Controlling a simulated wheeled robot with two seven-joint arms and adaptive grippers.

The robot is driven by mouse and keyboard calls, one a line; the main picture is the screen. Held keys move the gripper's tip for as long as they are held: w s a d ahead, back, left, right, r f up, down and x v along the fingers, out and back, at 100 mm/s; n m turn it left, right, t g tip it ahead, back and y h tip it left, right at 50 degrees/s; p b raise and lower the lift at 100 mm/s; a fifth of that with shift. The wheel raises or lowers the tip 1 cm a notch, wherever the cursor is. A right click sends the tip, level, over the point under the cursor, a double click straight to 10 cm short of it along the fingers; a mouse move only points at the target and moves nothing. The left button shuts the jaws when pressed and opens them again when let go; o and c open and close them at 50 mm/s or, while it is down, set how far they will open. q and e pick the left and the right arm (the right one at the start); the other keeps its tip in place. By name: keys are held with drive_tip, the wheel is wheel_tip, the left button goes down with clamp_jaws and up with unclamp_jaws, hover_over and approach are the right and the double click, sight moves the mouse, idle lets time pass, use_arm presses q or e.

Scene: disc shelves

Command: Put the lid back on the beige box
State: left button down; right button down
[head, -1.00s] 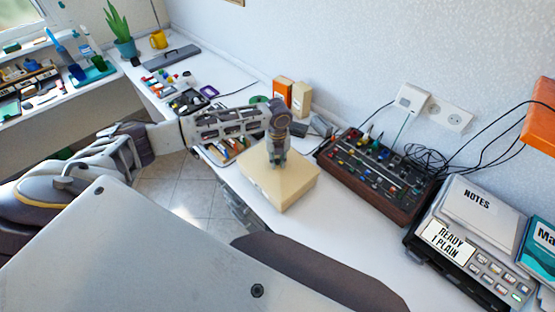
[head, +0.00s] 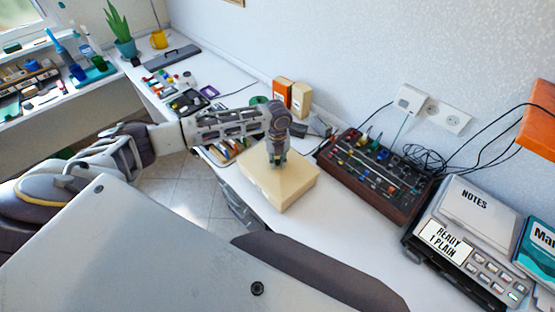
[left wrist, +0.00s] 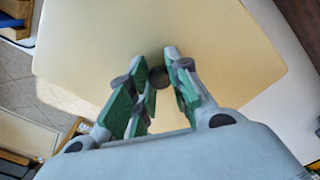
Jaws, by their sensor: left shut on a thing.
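The beige box (head: 287,201) stands on the white desk with its lid (head: 296,180) lying over its top. In the left wrist view the lid (left wrist: 225,45) fills much of the picture, with a dark round knob (left wrist: 158,76) in its middle. My left gripper (head: 277,163) points down at the lid's middle. In the left wrist view its green-padded fingers (left wrist: 163,80) are closed around the knob. Whether the lid sits fully down on the box cannot be told. My right gripper is not in view.
A dark mixer-like panel with knobs (head: 376,172) stands right of the box. An orange carton (head: 282,92) and a beige carton (head: 301,99) stand behind it. A device marked NOTES (head: 478,200) is further right. Bare desk (head: 345,235) lies in front of the panel.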

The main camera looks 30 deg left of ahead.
use_arm(q)
drive_tip(key=shift+f+p, duration=0.15)
drive_tip(key=shift+p, duration=0.2)
idle(1.1)
drive_tip(key=shift+p, duration=0.45)
idle(0.8)
drive_tip(key=c, duration=1.3)
unclamp_jaws()
drive_tip(key=shift+o, duration=0.7)
drive_tip(key=o, duration=0.4)
